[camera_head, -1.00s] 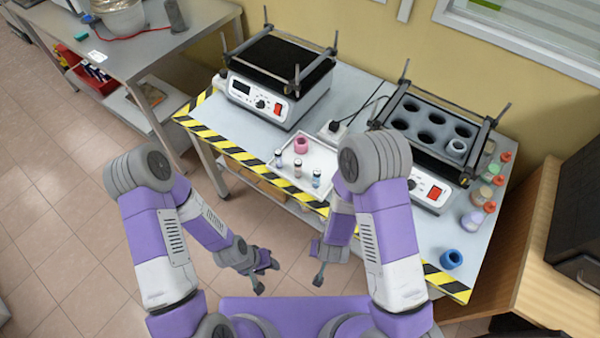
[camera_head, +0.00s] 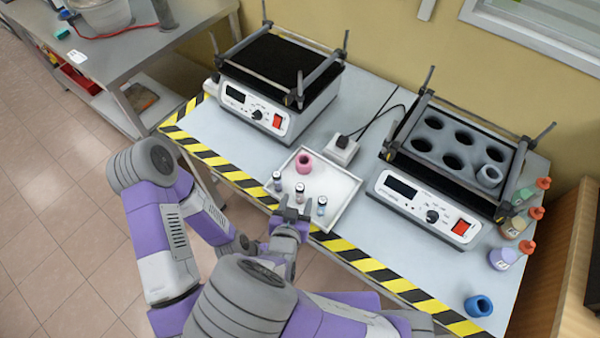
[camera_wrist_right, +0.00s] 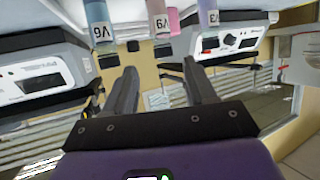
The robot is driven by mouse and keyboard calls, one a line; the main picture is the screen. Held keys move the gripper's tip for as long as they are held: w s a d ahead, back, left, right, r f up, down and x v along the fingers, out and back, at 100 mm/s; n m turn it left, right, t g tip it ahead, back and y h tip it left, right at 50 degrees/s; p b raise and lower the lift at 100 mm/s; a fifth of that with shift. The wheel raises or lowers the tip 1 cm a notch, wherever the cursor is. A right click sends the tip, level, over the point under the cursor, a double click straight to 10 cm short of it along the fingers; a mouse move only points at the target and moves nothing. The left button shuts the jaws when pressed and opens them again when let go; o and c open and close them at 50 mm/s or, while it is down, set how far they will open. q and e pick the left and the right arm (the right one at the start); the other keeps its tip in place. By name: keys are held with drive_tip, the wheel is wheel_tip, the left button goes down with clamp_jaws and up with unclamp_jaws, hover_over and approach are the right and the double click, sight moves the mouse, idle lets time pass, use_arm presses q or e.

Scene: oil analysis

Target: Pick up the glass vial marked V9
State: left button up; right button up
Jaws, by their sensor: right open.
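Three small glass vials stand in a row on a white tray (camera_head: 335,203). The middle vial (camera_head: 299,190) has a label that reads V9 upside down in the right wrist view (camera_wrist_right: 159,22). The vial to its right (camera_head: 321,204) reads V6 and shows in the wrist view (camera_wrist_right: 97,22). The left vial (camera_head: 277,180) seems to read V3 (camera_wrist_right: 212,17). My right gripper (camera_head: 292,213) is open and empty, just in front of the V9 vial and apart from it. My left gripper (camera_head: 240,244) is low at the left, its fingers unclear.
A pink ring-shaped holder (camera_head: 304,164) stands at the tray's back. A shaker with a flat black top (camera_head: 275,72) is behind left, and one with a holed block (camera_head: 455,150) is right. Several bottles (camera_head: 503,258) and a blue ring (camera_head: 479,305) are at the right edge.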

sight(300, 188)
drive_tip(key=shift+w, duration=0.35)
drive_tip(key=shift+b+x, duration=0.7)
drive_tip(key=shift+x, duration=0.5)
drive_tip(key=b+x, duration=0.1)
drive_tip(key=x, duration=0.2)
drive_tip(key=shift+w+f, duration=0.15)
drive_tip(key=shift+w, duration=0.35)
drive_tip(key=shift+c, duration=0.3)
drive_tip(key=c, duration=1)
